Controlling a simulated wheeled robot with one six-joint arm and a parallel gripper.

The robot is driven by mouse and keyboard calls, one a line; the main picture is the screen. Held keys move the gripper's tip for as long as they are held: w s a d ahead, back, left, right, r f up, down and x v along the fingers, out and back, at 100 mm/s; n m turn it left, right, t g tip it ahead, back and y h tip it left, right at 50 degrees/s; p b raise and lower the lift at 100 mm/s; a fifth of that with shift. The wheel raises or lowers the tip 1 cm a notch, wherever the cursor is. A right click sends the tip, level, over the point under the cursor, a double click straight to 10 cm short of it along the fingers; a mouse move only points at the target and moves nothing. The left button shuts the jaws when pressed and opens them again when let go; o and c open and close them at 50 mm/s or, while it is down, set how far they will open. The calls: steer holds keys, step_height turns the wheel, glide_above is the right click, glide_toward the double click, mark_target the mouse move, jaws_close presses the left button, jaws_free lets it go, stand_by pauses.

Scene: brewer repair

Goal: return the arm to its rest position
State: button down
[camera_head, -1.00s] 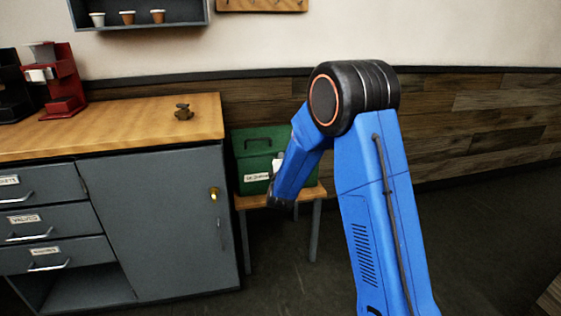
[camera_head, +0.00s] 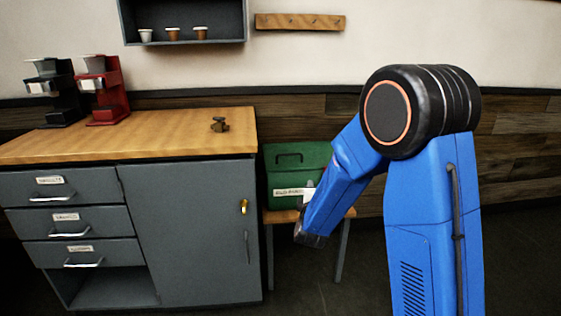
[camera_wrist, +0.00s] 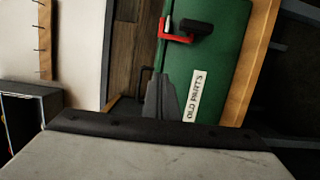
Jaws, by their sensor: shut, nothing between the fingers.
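My arm is folded in the head view, with its blue links bent down and left from a large black elbow joint. My gripper (camera_wrist: 162,82) shows in the wrist view as dark grey fingers, shut and empty in front of the green box (camera_wrist: 223,55). The fingers overlap the box's top edge in that view; I cannot tell how far apart they are. In the head view the dark end of the forearm is low in front of the green box (camera_head: 314,154), and the fingers cannot be made out there.
The box stands on a small wooden stool (camera_head: 347,212) and bears a label, "OLD PARTS" (camera_wrist: 194,97). A grey cabinet (camera_head: 195,225) with a wooden counter (camera_head: 165,140) holds two brewers and a small brown part (camera_head: 220,125). Dark floor lies clear right of the arm.

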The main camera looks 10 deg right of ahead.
steer(key=s+r+m+g+y, duration=0.3)
steer(key=s, duration=0.5)
steer(key=s+r+m+g+y, duration=0.2)
steer(key=s+r+m+g, duration=0.15)
steer(key=s, duration=0.45)
steer(key=s+d+m+g, duration=0.2)
steer(key=s+m, duration=0.1)
steer(key=s, duration=0.7)
steer(key=s+d+f+m+g, duration=0.1)
steer(key=s+d+m+g, duration=0.1)
steer(key=s, duration=0.9)
steer(key=s+d+m+g+h, duration=0.1)
steer(key=s+m, duration=0.3)
steer(key=s, duration=0.7)
steer(key=shift+s+d+f+g, duration=0.3)
steer(key=shift+d+g, duration=0.25)
steer(key=shift+d, duration=0.25)
